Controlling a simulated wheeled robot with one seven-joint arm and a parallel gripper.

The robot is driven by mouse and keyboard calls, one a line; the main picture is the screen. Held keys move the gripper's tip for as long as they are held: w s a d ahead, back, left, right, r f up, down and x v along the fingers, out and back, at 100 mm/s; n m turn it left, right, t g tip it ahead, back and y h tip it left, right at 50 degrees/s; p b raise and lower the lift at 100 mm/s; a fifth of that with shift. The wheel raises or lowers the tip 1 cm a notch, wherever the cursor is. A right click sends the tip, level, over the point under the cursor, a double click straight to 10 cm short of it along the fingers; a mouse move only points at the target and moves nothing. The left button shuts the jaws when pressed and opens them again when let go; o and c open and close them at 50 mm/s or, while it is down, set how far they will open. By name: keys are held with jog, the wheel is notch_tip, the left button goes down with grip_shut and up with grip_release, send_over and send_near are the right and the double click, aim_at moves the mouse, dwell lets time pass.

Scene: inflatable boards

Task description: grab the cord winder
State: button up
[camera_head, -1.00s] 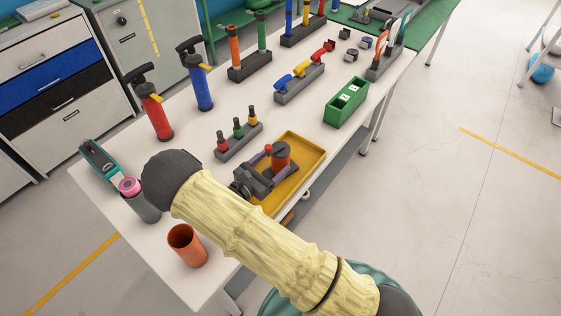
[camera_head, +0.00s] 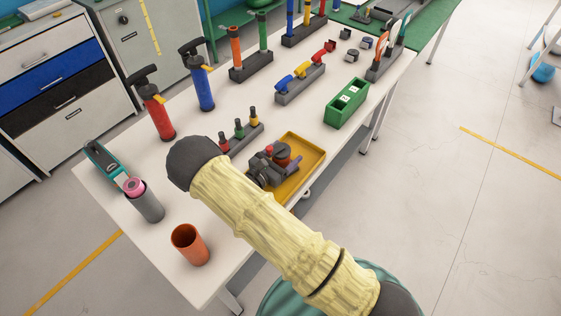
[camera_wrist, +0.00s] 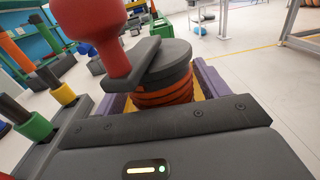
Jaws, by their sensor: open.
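The cord winder (camera_head: 283,153) stands in a yellow tray (camera_head: 310,168) on the white table. In the wrist view the cord winder (camera_wrist: 168,75) has a dark round top, orange cord wound below it, and a dark crank arm with a large red knob (camera_wrist: 100,30). My gripper (camera_head: 281,163) is at the tray. In the wrist view my gripper (camera_wrist: 165,92) is open, with a purple finger on each side of the winder. The gripper's body hides the winder's lower part, and I cannot tell whether the fingers touch it.
An orange cup (camera_head: 190,245) and a grey cylinder (camera_head: 146,203) with a pink roll stand at the near left. A rack of small coloured pegs (camera_head: 240,135) is just left of the tray. A green box (camera_head: 346,102) stands beyond it. Red (camera_head: 155,112) and blue (camera_head: 199,82) pumps stand farther back.

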jog(key=shift+d, duration=0.25)
jog(key=c, duration=1.3)
jog(key=shift+r, duration=0.1)
notch_tip(320, 180, up, 10)
jog(key=shift+f+b, duration=0.1)
jog(key=shift+b, duration=0.55)
